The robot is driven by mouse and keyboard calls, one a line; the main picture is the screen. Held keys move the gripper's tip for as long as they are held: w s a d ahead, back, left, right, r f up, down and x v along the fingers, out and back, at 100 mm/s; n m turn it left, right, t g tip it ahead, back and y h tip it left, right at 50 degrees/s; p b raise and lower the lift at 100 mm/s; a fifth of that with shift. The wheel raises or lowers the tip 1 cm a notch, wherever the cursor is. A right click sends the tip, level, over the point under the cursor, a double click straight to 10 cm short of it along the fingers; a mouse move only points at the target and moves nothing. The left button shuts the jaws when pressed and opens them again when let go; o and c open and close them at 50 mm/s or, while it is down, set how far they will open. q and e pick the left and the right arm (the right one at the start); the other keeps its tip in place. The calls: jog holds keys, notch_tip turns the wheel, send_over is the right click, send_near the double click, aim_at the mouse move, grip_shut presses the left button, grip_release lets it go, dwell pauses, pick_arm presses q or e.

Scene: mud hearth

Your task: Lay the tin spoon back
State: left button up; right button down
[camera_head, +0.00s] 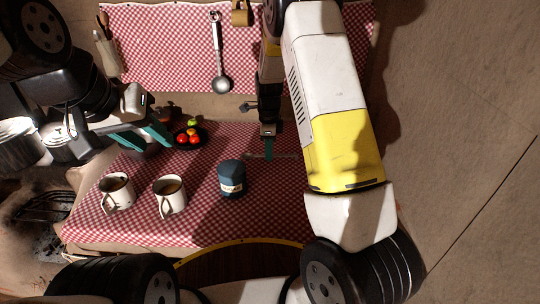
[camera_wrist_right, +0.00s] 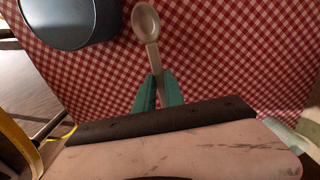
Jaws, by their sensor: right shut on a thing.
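The tin spoon (camera_wrist_right: 151,42) shows in the right wrist view, its handle between the teal fingers of my right gripper (camera_wrist_right: 160,91) and its bowl pointing away from them. The bowl lies over the red checked cloth; I cannot tell whether it touches. In the head view my right gripper (camera_head: 269,149) is low over the right part of the cloth, right of the blue tin, and the spoon is hard to make out there. My left gripper (camera_head: 143,137) is open and empty, left of the plate of fruit.
The blue tin (camera_head: 231,179) and two mugs (camera_head: 117,194) (camera_head: 170,196) stand on the checked cloth (camera_head: 205,232). A dark plate of fruit (camera_head: 188,137) is at the back. A ladle (camera_head: 219,60) hangs on the checked wall cloth. The cloth's front right is clear.

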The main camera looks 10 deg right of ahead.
aim_at(269, 173)
jog(key=shift+f, duration=3.35)
jog(key=c, duration=1.4)
grip_release()
jog(key=shift+f, duration=0.15)
jog(key=shift+c, duration=0.2)
